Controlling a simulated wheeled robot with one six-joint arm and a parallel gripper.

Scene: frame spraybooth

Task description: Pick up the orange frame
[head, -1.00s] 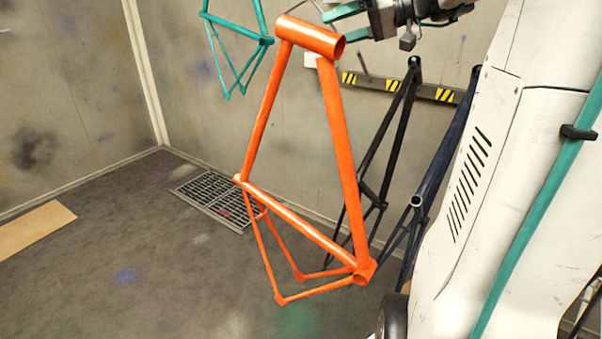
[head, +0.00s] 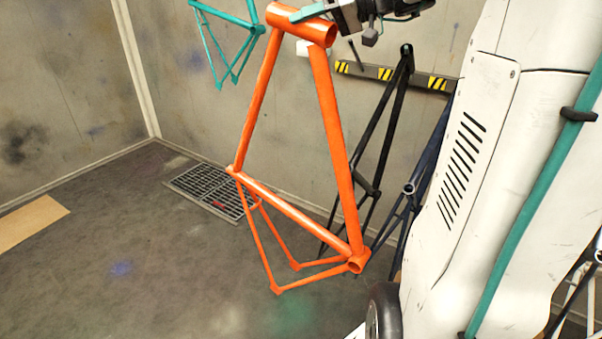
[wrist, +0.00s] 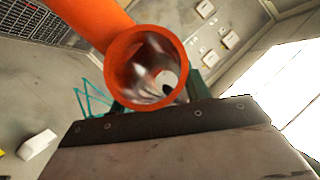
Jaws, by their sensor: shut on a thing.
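The orange frame (head: 337,150) hangs in the air in the head view, its short head tube at the top and its thin stays low on the left. My gripper (head: 312,14) is at the top edge of that view, shut on the head tube. In the wrist view the open round end of the orange tube (wrist: 147,65) faces the camera, just beyond the dark edge of my gripper. Much of the jaws is hidden by the tube and the picture edge.
A teal frame (head: 215,45) hangs at the upper left. A black frame (head: 380,130) and a dark blue frame (head: 410,190) lean by a striped wall rail (head: 385,74). A floor grate (head: 205,190) and a flat tan board (head: 25,222) lie on otherwise clear floor.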

